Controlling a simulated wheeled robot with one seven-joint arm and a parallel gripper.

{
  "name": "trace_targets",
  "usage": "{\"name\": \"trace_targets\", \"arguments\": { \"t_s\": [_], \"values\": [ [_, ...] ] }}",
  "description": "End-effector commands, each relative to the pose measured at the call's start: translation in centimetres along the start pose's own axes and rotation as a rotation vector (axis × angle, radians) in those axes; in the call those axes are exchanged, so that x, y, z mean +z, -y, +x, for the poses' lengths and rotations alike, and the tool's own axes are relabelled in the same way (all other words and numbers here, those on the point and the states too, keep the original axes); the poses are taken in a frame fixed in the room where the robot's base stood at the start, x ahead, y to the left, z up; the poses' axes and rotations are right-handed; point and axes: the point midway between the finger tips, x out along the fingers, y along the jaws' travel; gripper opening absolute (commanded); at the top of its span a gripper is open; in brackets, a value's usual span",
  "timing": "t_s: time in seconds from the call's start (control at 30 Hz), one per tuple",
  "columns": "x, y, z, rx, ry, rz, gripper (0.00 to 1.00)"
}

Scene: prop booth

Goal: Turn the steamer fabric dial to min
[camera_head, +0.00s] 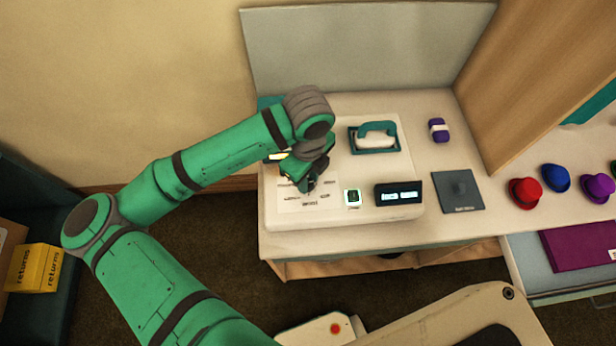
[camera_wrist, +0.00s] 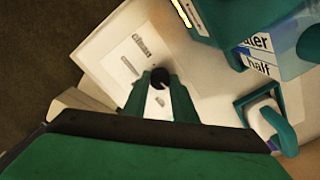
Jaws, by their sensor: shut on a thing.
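The steamer unit (camera_head: 345,213) is a pale flat base on the counter with a white printed dial plate (camera_head: 296,205) at its left. In the wrist view the fabric dial (camera_wrist: 159,77) is a small dark round knob on that plate. My gripper (camera_head: 306,186) is over the plate from above, and its green fingers (camera_wrist: 159,88) are shut on the knob from both sides. The plate's labels (camera_wrist: 140,43) are too blurred to read, and I cannot tell which one the dial points to. In the head view my gripper hides the knob.
A teal-handled steamer head (camera_head: 376,137) sits at the back of the base. A small green-lit button (camera_head: 352,197) and dark display (camera_head: 398,193) are at its front. A water tank (camera_wrist: 265,55) stands close to my gripper. A grey square pad (camera_head: 458,190) and hats (camera_head: 525,192) lie right.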

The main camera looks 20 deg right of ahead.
Motion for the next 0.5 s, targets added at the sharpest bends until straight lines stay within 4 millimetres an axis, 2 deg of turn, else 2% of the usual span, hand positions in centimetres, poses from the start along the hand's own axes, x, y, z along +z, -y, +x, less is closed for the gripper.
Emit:
{"name": "trace_targets", "arguments": {
  "t_s": [0.03,0.1,0.37,0.5],
  "values": [
    [0.22,-0.04,-0.07,0.001,0.005,-0.004,0.30],
    [0.20,-0.03,-0.06,0.001,0.004,-0.003,0.43],
    [0.09,-0.02,-0.04,0.001,0.002,-0.001,0.43],
    [0.09,0.01,-0.70,0.000,0.002,0.000,0.43]
  ]
}}
